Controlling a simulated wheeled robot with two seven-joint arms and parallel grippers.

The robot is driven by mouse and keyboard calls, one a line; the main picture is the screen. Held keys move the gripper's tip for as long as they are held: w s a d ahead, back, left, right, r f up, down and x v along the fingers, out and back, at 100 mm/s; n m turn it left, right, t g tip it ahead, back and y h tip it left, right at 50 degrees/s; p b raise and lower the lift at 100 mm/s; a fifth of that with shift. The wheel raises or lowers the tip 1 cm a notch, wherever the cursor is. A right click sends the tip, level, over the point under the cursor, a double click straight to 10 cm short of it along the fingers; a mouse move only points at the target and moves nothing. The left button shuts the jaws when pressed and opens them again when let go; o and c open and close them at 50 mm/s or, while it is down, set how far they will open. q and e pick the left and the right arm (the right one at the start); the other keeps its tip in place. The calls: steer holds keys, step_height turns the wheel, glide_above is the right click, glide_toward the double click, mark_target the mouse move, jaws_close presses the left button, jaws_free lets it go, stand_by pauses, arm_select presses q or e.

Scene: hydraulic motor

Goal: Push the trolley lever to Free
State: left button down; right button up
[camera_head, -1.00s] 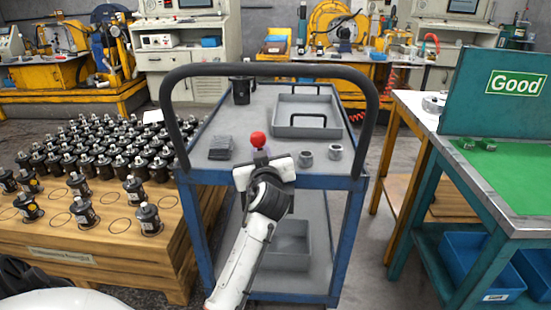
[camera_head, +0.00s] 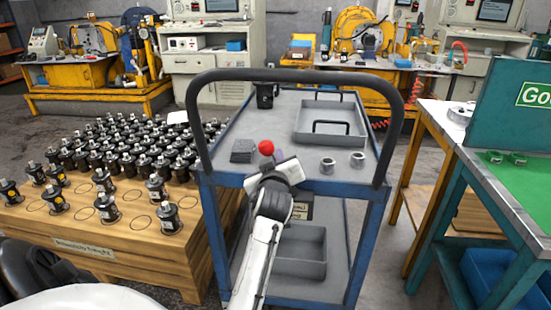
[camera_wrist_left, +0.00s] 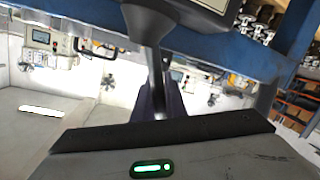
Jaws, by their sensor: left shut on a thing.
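The blue-framed trolley (camera_head: 215,140) with a grey top and a black push handle (camera_head: 300,77) stands in front of me. Its lever's red knob (camera_head: 266,148) shows just above my left gripper (camera_head: 272,172) at the trolley's near edge. The gripper is tilted and shut on the lever shaft, which the gripper mostly hides in the head view. In the left wrist view the dark lever shaft (camera_wrist_left: 155,75) runs down between the fingers. A small plate (camera_head: 301,210) is partly visible below the edge; I cannot read it. My right gripper is out of view.
The trolley top holds a grey tray (camera_head: 303,124), a black motor (camera_head: 265,95), dark plates (camera_head: 242,151) and two metal rings (camera_head: 327,166). A wooden pallet (camera_head: 150,245) with many black motors stands left. A green-topped table (camera_head: 520,195) stands right.

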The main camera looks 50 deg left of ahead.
arm_select(q)
steer(key=c, duration=1.8)
jaws_free()
steer(key=shift+a, duration=0.1)
step_height(320, 180, up, 10)
steer(key=p, duration=0.2)
